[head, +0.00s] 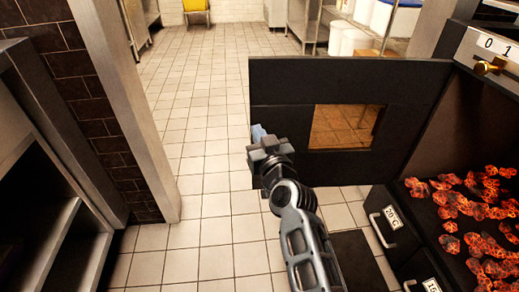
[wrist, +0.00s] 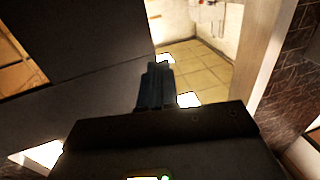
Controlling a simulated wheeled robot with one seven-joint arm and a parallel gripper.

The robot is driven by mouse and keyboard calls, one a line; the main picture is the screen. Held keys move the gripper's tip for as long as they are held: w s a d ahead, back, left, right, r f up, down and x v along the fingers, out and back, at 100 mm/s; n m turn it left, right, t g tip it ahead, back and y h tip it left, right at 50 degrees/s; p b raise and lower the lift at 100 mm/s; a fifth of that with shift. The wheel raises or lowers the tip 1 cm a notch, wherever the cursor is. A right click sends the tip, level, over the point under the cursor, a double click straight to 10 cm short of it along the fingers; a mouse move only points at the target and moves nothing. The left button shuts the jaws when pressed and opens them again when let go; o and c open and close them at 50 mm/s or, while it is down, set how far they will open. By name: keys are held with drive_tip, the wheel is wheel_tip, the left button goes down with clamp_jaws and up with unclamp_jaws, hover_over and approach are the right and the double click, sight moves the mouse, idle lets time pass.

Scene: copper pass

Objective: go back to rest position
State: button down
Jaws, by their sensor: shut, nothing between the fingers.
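My gripper (head: 258,133) is at the end of my arm in the middle of the head view, in front of the left edge of a dark open oven door (head: 285,95). The door has a square window with a brown tint. In the wrist view my gripper's fingers (wrist: 157,85) are together and empty, with the dark door panel (wrist: 85,75) close on the left. I cannot tell from these views whether the fingers touch the door.
Glowing coals (head: 480,215) lie in the open oven at the right, above drawers (head: 390,220). The tiled floor (head: 200,120) between is clear. A yellow item (head: 196,6) is far back.

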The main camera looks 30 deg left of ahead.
drive_tip(key=s+d+f+m+t+h+p, duration=0.1)
drive_tip(key=s+d+f+h, duration=0.15)
drive_tip(key=s+d, duration=0.45)
drive_tip(key=s+d+f+m+h, duration=0.15)
drive_tip(key=s+d+f, duration=0.25)
drive_tip(key=d, duration=0.4)
drive_tip(key=s+d+f+m+t+h+p, duration=0.1)
drive_tip(key=s+d+f+m, duration=0.15)
drive_tip(key=s+d, duration=0.45)
drive_tip(key=s+d+m+h, duration=0.2)
drive_tip(key=s+d+h, duration=0.3)
drive_tip(key=s+d, duration=1.15)
drive_tip(key=s+d+r+m+h, duration=0.25)
drive_tip(key=s+d+r, duration=0.45)
drive_tip(key=s+r, duration=0.55)
wheel_tip(320, 180, up, 18)
drive_tip(key=p, duration=1.8)
drive_tip(key=shift+s+d+f, duration=0.2)
drive_tip(key=shift+s, duration=0.15)
drive_tip(key=shift+n, duration=0.25)
